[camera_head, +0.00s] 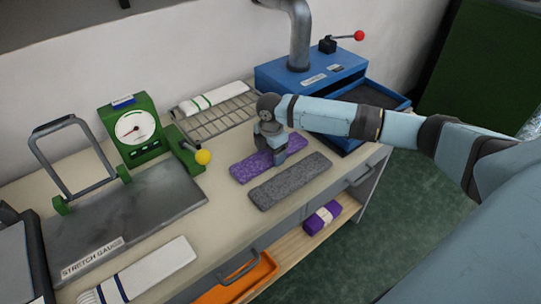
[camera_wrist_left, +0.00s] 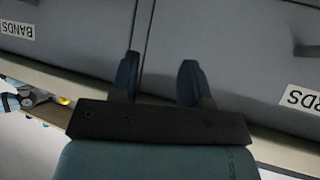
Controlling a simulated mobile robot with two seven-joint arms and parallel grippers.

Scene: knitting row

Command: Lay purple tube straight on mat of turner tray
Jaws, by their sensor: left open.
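The purple tube (camera_head: 248,168) lies flat on the table, beside and behind a grey tube-like piece (camera_head: 290,181). My right gripper (camera_head: 279,158) points down at the purple tube's right part and hides some of it. I cannot tell whether its fingers are closed on the tube. The turner is the blue machine (camera_head: 308,75) at the back right. Its tray has a blue rim (camera_head: 388,88) and a dark mat (camera_head: 365,94), partly hidden behind my right arm. My left gripper (camera_wrist_left: 158,80) is open and empty in the left wrist view, in front of grey cabinet doors.
A green dial gauge (camera_head: 135,130) and a grey stretch gauge plate (camera_head: 125,215) stand on the left. A wire rack (camera_head: 212,118) and white striped tubes (camera_head: 150,270) are on the table. A purple bundle (camera_head: 322,217) and an orange bin (camera_head: 240,283) sit below.

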